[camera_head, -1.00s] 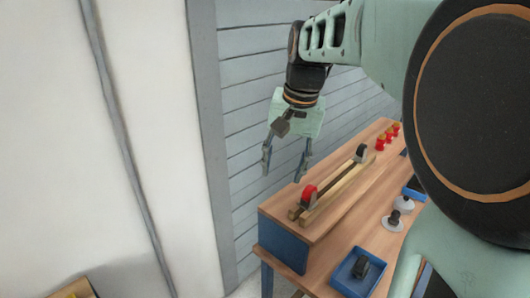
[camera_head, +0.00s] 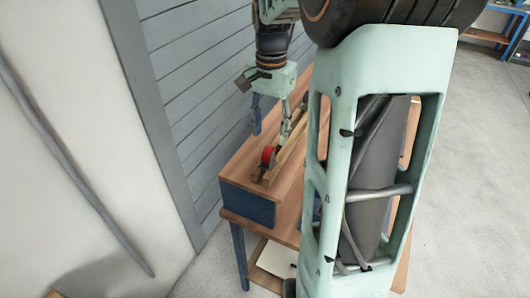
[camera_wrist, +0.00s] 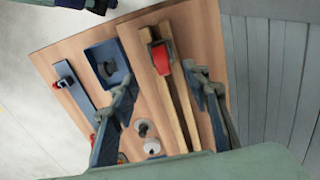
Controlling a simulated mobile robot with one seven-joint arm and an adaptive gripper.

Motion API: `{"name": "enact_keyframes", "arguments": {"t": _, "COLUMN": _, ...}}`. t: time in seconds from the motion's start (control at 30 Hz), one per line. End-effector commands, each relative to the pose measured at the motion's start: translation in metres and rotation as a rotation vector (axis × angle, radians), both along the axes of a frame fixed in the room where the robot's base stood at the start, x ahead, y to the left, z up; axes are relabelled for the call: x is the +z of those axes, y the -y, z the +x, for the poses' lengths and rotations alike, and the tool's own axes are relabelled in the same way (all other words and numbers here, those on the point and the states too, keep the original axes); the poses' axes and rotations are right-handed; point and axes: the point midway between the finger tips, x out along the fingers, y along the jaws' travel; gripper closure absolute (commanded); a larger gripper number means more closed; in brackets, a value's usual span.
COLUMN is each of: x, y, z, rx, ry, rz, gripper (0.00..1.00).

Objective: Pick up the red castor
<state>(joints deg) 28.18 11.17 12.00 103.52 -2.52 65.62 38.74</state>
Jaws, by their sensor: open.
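The red castor (camera_head: 268,154) sits at the near end of a pair of wooden rails on the raised shelf of the bench. In the wrist view the red castor (camera_wrist: 161,58) stands on the rails, ahead of and between the fingers. My gripper (camera_head: 271,137) is open and empty, above and behind the castor. In the wrist view my gripper's fingers (camera_wrist: 170,88) are spread on both sides of the rails, apart from the castor.
The wooden rails (camera_wrist: 183,105) run along the shelf beside the grey plank wall (camera_head: 190,75). My arm hides much of the bench.

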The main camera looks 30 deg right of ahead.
Motion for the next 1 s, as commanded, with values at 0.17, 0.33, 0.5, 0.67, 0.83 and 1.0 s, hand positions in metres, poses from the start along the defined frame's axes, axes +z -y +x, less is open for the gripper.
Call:
{"name": "enact_keyframes", "arguments": {"t": 0.17, "x": -0.027, "y": 0.0, "z": -0.001, "rx": 0.0, "ry": -0.003, "rz": 0.001, "gripper": 0.56}}
{"name": "enact_keyframes", "arguments": {"t": 0.33, "x": -0.038, "y": -0.001, "z": -0.001, "rx": 0.0, "ry": -0.002, "rz": 0.0, "gripper": 0.56}}
{"name": "enact_keyframes", "arguments": {"t": 0.5, "x": -0.062, "y": -0.004, "z": 0.0, "rx": 0.002, "ry": -0.004, "rz": 0.002, "gripper": 0.56}}
{"name": "enact_keyframes", "arguments": {"t": 0.67, "x": -0.082, "y": -0.004, "z": 0.001, "rx": 0.001, "ry": -0.002, "rz": 0.001, "gripper": 0.56}}
{"name": "enact_keyframes", "arguments": {"t": 0.83, "x": -0.086, "y": -0.004, "z": 0.002, "rx": 0.001, "ry": 0.001, "rz": -0.001, "gripper": 0.56}}
{"name": "enact_keyframes", "arguments": {"t": 1.0, "x": -0.086, "y": -0.004, "z": 0.002, "rx": 0.001, "ry": 0.001, "rz": -0.001, "gripper": 0.62}}
